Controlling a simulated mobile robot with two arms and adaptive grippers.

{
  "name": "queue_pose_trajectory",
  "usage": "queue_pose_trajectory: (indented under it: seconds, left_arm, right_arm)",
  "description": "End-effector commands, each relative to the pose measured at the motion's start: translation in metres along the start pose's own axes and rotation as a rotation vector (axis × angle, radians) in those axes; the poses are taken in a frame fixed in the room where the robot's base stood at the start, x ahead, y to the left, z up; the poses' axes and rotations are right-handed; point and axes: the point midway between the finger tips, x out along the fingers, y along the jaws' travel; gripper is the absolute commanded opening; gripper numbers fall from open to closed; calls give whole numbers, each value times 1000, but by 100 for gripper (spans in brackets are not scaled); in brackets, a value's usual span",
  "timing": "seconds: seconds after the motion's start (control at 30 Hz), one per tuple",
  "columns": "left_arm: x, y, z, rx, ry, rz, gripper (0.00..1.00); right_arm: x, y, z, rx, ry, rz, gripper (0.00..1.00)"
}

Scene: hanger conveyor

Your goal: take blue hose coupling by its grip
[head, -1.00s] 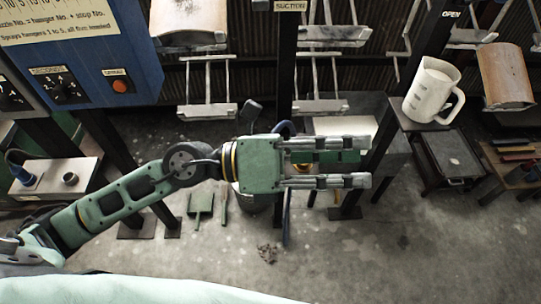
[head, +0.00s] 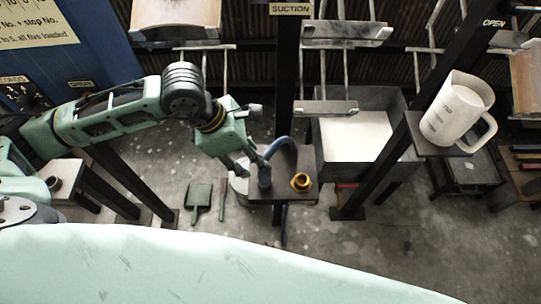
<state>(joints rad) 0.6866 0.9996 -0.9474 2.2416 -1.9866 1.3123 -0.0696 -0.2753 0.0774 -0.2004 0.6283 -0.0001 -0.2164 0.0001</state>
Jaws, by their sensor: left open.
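The blue hose coupling (head: 264,176) stands roughly upright on a small dark stand (head: 262,213) near the middle of the head view. A blue hose (head: 284,143) arcs up from it and over to the right. My left gripper (head: 252,169) points down from the upper left, open, its fingers right beside the coupling. The fingers partly overlap the coupling's left side, and I cannot tell whether they touch it or straddle it. A yellow brass-coloured fitting (head: 301,182) sits to the right on the same stand. My right gripper is not in view.
A grey bin with a white inside (head: 355,140) stands behind right. A white jug (head: 458,112) rests on a dark shelf at right. A dark post rises behind the stand. A green dustpan (head: 198,197) lies on the floor. Hanging racks fill the back.

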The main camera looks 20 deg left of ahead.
Motion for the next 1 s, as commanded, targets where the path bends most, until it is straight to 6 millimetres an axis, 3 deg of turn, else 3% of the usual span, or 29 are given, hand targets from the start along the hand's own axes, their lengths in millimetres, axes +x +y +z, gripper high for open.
queue_pose_trajectory:
  seconds: [0.13, 0.33, 0.47, 0.63, 0.87, 1.0]
  left_arm:
    - [13, -1, -1, 0, 7, -2, 40]
    - [34, -4, -1, -1, 6, -3, 40]
    - [54, -8, -2, -1, 6, -4, 40]
    - [74, -7, -3, -1, 4, -1, 40]
    - [77, -7, -3, 0, 3, 0, 40]
    - [77, -6, -3, 0, 3, 0, 31]
  right_arm:
    - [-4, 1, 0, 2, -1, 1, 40]
    - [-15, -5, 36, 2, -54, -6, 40]
    - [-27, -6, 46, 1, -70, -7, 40]
    - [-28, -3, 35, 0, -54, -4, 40]
    - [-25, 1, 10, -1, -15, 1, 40]
    - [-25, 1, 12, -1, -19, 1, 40]
